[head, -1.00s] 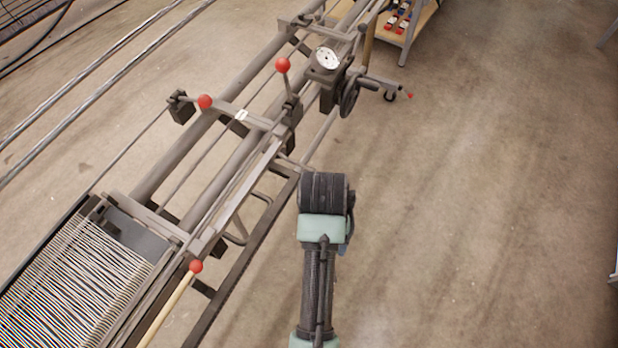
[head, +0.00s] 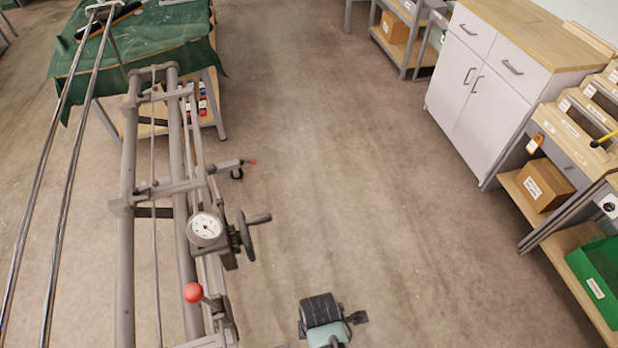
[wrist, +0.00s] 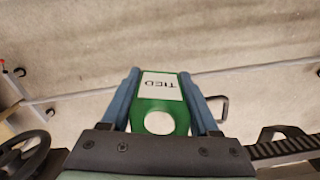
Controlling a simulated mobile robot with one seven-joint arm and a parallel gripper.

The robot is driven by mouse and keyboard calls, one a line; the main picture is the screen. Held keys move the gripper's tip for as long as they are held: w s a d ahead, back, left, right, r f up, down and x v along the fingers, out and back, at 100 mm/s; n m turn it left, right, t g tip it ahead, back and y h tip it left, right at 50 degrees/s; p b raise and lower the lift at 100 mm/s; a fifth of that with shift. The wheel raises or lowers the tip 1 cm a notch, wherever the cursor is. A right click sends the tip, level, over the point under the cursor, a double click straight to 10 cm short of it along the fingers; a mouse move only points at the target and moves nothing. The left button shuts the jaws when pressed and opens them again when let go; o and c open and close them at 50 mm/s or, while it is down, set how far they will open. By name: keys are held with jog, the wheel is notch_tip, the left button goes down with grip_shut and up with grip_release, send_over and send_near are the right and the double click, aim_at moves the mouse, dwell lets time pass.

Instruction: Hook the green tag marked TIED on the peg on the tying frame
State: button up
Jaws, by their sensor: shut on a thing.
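The green tag (wrist: 158,123), with a white label reading TIED and a pale round spot, is in the wrist view. My gripper (wrist: 159,74) is shut on it, with a blue finger on each side. In the head view the metal loom frame (head: 186,240) runs down the left, with a dial, a crank wheel and a red knob. I cannot tell whether it is the tying frame, and I cannot make out the peg. My arm shows at the bottom of the head view; my gripper is hidden there.
A bench with a green cloth (head: 150,45) stands at the back left. A white cabinet (head: 480,80) and a wooden shelf unit with a cardboard box (head: 545,187) and a green bin (head: 600,280) stand at the right. The floor between is clear.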

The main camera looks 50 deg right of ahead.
jog(key=w+a+b, duration=0.2)
jog(key=w+a, duration=0.2)
jog(key=a, duration=0.3)
jog(key=shift+a+f, duration=0.2)
jog(key=shift+f, duration=0.2)
jog(key=shift+w+a+f+b, duration=0.1)
jog(key=shift+a+f+b, duration=0.25)
jog(key=shift+a+f, duration=0.15)
grip_shut()
jog(key=shift+f, duration=0.1)
dwell(0.3)
jog(key=o, duration=1.5)
grip_release()
jog(key=shift+o, duration=0.2)
jog(key=r, duration=0.4)
jog(key=d+r+p, duration=0.1)
jog(key=r, duration=0.7)
jog(key=shift+d+r, duration=0.25)
jog(key=shift+r, duration=0.15)
jog(key=shift+s+d+r, duration=0.15)
jog(key=shift+s+r, duration=0.05)
jog(key=shift+r, duration=0.25)
jog(key=shift+s+d, duration=0.1)
jog(key=shift+d, duration=0.05)
